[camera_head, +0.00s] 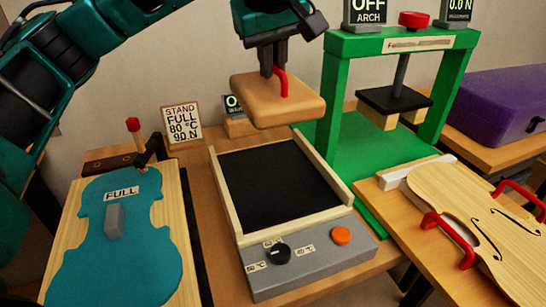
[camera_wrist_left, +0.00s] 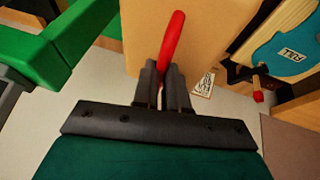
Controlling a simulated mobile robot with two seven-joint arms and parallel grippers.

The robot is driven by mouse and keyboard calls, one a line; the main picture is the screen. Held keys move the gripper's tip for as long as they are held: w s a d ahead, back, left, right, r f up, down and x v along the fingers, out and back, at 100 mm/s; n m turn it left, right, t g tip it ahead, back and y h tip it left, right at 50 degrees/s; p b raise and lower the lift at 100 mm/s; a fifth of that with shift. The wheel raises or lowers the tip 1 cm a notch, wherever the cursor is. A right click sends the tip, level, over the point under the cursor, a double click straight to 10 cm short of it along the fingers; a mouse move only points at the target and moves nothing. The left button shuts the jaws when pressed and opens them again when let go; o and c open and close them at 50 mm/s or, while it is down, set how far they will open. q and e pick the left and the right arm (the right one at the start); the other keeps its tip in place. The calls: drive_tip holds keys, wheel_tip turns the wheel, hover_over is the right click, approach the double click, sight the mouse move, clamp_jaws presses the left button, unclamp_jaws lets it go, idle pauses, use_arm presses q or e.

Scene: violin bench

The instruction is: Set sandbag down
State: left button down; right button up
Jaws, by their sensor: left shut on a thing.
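The sandbag (camera_head: 262,98) is a tan, cushion-like block with a red loop handle (camera_head: 283,82) on top. My left gripper (camera_head: 274,72) is shut on the red handle and holds the sandbag in the air, above the back end of the black-topped heating plate (camera_head: 280,185). In the left wrist view the two dark fingers (camera_wrist_left: 163,85) clasp the red handle (camera_wrist_left: 172,40), with the tan sandbag (camera_wrist_left: 140,38) beyond. The sandbag looks roughly level and apart from the plate. My right gripper is not in view.
A blue violin-shaped template (camera_head: 120,240) marked FULL lies on a board at left. A green press (camera_head: 335,120) with a red knob stands right of the plate. A violin top with red handles (camera_head: 480,215) lies at right. A sign (camera_head: 182,122) reads "STAND FULL 80 °C 90 N".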

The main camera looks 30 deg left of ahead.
use_arm(q)
drive_tip(key=shift+f+b, duration=1.1)
drive_tip(key=shift+f, duration=7.2)
drive_tip(key=c, duration=1.6)
unclamp_jaws()
drive_tip(key=shift+f, duration=0.3)
drive_tip(key=shift+c, duration=0.2)
drive_tip(key=o, duration=0.5)
drive_tip(key=shift+r, duration=0.1)
